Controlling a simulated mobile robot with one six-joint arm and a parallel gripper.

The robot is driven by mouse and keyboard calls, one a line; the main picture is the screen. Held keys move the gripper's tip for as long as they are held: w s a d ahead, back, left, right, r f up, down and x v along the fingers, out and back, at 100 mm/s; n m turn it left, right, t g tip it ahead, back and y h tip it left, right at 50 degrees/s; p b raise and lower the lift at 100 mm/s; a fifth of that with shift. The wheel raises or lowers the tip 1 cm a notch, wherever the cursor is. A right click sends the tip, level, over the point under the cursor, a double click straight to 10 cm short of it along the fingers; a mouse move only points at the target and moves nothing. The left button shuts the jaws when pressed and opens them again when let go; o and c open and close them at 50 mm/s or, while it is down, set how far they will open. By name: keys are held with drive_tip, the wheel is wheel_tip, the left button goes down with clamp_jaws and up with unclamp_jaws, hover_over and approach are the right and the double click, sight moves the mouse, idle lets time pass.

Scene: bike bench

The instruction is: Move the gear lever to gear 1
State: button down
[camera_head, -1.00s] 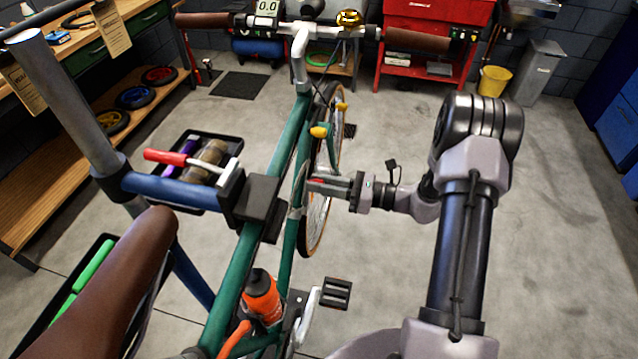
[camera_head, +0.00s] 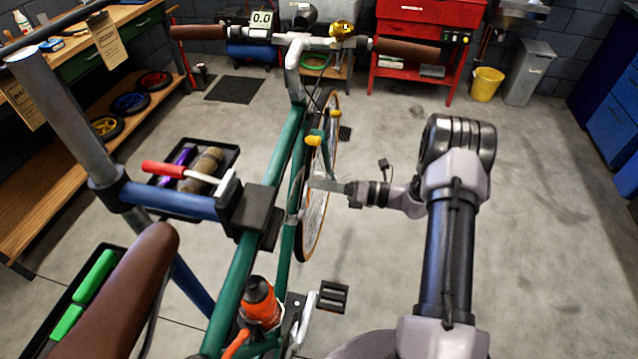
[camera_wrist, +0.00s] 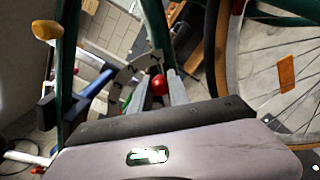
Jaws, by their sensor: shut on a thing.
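The gear lever's red knob (camera_wrist: 159,84) shows in the wrist view between my two fingers. A curved grey plate (camera_wrist: 122,82) with small dark marks lies just left of it; I cannot read which mark the lever stands at. My gripper (camera_wrist: 164,88) is shut on the lever. In the head view my gripper (camera_head: 318,185) reaches in from the right, its fingers at the green frame tube (camera_head: 292,190) beside the front wheel (camera_head: 316,215). The lever is hidden behind the fingers there.
A pedal (camera_head: 332,297) and an orange bottle (camera_head: 260,305) are below.

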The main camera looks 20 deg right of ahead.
idle(0.3)
drive_tip(key=c, duration=1.3)
unclamp_jaws()
drive_tip(key=shift+o, duration=0.2)
drive_tip(key=p+v, duration=0.3)
drive_tip(key=v, duration=1.4)
drive_tip(key=shift+s+d, duration=0.15)
drive_tip(key=shift+d, duration=0.05)
